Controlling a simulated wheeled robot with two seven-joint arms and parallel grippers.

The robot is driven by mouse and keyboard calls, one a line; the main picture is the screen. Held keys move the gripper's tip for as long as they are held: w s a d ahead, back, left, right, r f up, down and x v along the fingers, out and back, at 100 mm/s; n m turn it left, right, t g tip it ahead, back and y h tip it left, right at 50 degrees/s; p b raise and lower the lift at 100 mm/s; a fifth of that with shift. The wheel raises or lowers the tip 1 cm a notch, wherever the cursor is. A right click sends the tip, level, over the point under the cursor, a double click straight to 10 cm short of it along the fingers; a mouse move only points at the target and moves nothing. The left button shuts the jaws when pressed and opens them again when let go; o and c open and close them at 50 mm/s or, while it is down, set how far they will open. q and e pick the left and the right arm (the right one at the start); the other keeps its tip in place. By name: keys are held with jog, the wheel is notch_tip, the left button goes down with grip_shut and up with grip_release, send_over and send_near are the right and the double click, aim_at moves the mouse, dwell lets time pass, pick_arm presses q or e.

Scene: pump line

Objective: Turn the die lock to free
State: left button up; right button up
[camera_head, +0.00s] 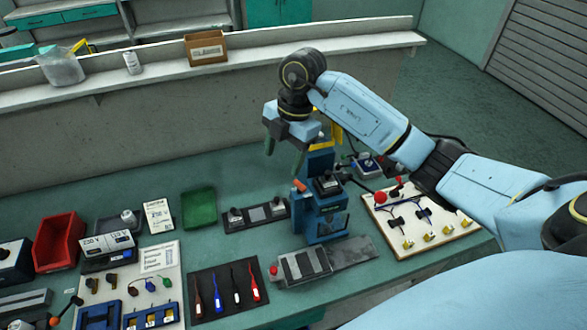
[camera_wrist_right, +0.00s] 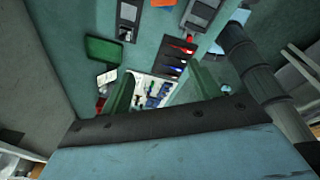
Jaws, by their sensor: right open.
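A blue press (camera_head: 325,222) stands upright on the green bench. A short orange handle (camera_head: 299,186) sticks out at its upper left side; it may be the die lock, but no marking is readable. A lever with a red ball (camera_head: 380,197) reaches out to the right of the press. My right gripper (camera_head: 284,155) is open and empty, its green fingers pointing down, above and left of the orange handle and apart from it. In the wrist view its fingers (camera_wrist_right: 164,75) are spread over the bench. An orange patch (camera_wrist_right: 163,2) shows at that view's top edge. My left gripper is not seen.
A grey block fixture (camera_head: 304,265) lies in front of the press. A dark panel with knobs (camera_head: 255,215) and a green tray (camera_head: 199,207) are to the left. A white board with brass parts (camera_head: 420,222) is to the right. The back-centre bench is clear.

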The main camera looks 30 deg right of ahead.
jog(key=r+m+h, duration=0.2)
send_over(300, 184)
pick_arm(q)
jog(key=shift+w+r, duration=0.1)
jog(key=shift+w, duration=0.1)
pick_arm(e)
notch_tip(300, 184, down, 13)
jog(key=shift+f, duration=0.15)
jog(key=shift+c, duration=0.4)
jog(key=c, duration=0.9)
jog(key=shift+d+n, duration=0.1)
jog(key=shift+n, duration=1.1)
jog(key=shift+n+b, duration=0.35)
jog(key=shift+n, duration=0.85)
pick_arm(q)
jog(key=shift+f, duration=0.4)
